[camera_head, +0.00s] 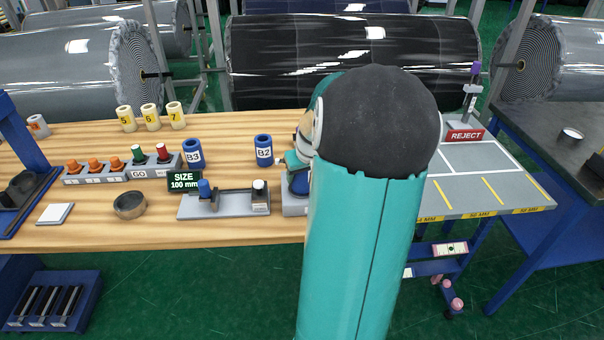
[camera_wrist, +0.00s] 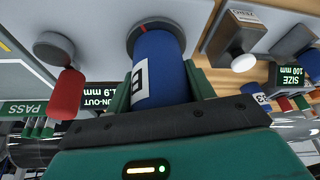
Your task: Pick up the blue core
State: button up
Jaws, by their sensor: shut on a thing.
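Blue core B3 (camera_head: 193,153) and blue core B2 (camera_head: 264,150) stand upright on the wooden table in the head view. In the wrist view my gripper (camera_wrist: 160,82) is shut on a blue core (camera_wrist: 158,60) with a white label; only part of its lettering shows. Its far end meets a dark round disc (camera_wrist: 149,36), and I cannot tell whether it rests there or is clear. In the head view my arm hides most of the gripper; a dark blue part (camera_head: 298,184) shows low beside it above a grey base.
A red-handled piece (camera_wrist: 67,92) stands close beside the held core in the wrist view. The reject tray (camera_head: 470,178) lies right of my arm.

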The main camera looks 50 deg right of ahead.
notch_tip(320, 180, up, 10)
dwell(0.5)
